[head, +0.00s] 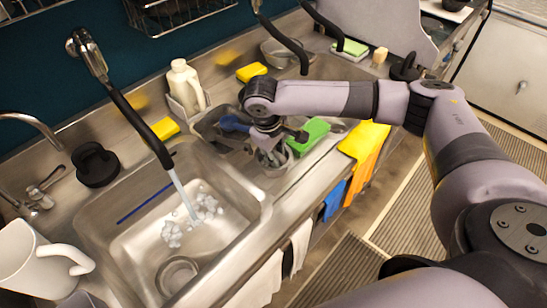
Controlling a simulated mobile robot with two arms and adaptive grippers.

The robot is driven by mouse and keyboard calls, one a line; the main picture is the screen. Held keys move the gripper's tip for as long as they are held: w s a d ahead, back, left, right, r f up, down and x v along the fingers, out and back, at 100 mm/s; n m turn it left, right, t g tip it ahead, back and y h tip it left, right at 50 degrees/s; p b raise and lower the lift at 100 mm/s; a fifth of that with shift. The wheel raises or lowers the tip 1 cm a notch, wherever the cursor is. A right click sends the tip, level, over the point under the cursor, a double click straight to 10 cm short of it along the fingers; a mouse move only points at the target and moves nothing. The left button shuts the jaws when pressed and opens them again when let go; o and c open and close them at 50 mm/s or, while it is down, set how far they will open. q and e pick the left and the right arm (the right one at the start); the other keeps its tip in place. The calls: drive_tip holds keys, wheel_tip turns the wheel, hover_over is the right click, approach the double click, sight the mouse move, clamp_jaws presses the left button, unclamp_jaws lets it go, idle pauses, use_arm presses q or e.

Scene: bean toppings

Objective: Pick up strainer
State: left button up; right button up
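My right arm reaches in from the right, and its gripper (272,154) points down at the counter between the two sinks. A small round grey metal piece (276,166), which may be the strainer, sits right at the fingertips. The fingers overlap it and are dark and small, so I cannot tell whether they grip it or are open around it. Another round metal ring (178,274), a drain or a strainer, lies at the bottom of the left sink. My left gripper is not in view.
Water runs from a black hose into the left sink (240,184), over white foam. A green sponge (309,135) lies right of the gripper. A white jug (186,88) stands behind, a white pitcher (28,262) at left. Yellow cloths (364,140) hang over the front edge.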

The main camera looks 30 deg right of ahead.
drive_tip(key=shift+c, duration=0.3)
clamp_jaws()
drive_tip(key=shift+r, duration=0.15)
